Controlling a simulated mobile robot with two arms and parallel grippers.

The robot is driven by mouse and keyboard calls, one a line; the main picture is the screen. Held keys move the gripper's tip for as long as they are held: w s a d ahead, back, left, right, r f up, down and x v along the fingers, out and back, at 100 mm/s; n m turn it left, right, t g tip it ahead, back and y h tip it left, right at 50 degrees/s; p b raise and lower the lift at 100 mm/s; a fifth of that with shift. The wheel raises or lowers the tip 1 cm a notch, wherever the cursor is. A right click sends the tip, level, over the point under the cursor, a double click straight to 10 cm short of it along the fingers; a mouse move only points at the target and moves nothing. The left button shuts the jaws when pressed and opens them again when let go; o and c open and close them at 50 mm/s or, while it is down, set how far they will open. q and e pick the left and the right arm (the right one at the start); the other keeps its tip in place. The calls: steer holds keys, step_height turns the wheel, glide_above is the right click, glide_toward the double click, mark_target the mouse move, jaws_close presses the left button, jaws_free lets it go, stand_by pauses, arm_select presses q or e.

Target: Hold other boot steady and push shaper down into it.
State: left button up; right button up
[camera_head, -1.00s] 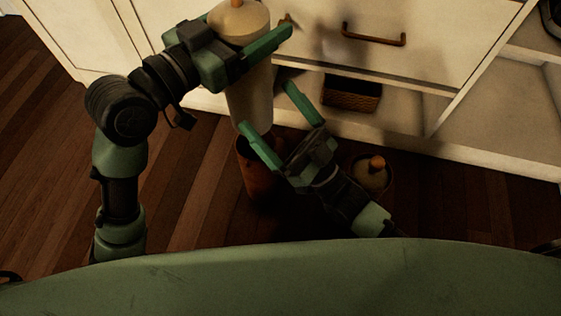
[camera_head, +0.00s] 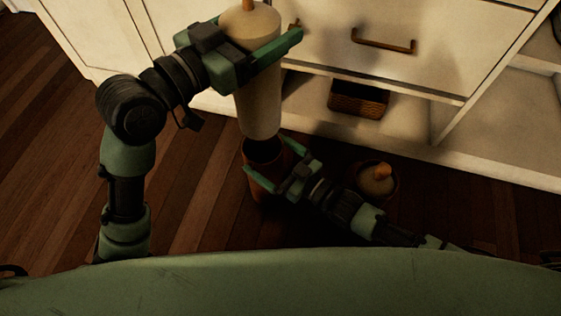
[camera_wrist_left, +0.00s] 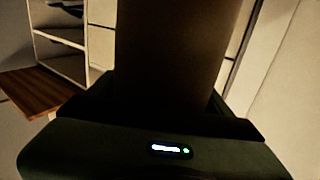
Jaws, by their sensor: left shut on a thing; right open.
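A cream boot shaper (camera_head: 260,105) with an orange knob on top is upright in the head view. My left gripper (camera_head: 284,46) is shut on its upper part; in the left wrist view the shaper (camera_wrist_left: 175,50) shows as a dark column between the fingers. A brown boot (camera_head: 257,190) stands on the floor below it, its dark opening near the shaper's lower end. I cannot tell whether the tip is inside. My right gripper (camera_head: 272,164) is open, with its fingers beside the boot's upper part. A second boot (camera_head: 391,186) stands to the right with a knobbed shaper (camera_head: 376,178) in it.
A white cabinet (camera_head: 445,45) with brass handles stands behind the boots. A wicker basket (camera_head: 357,98) sits in its low open shelf. Bare wood floor (camera_head: 200,190) lies left of the boot.

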mark_target(236, 94)
steer(key=shift+x, duration=1.05)
steer(key=shift+c, duration=0.3)
steer(key=c, duration=1.7)
arm_select(q)
steer(key=shift+f, duration=4.75)
steer(key=o, duration=2)
steer(key=v, duration=1)
steer(key=shift+s+a+f, duration=0.1)
steer(key=shift+s+a, duration=0.15)
steer(key=shift+a, duration=0.1)
steer(key=shift+s+a, duration=0.4)
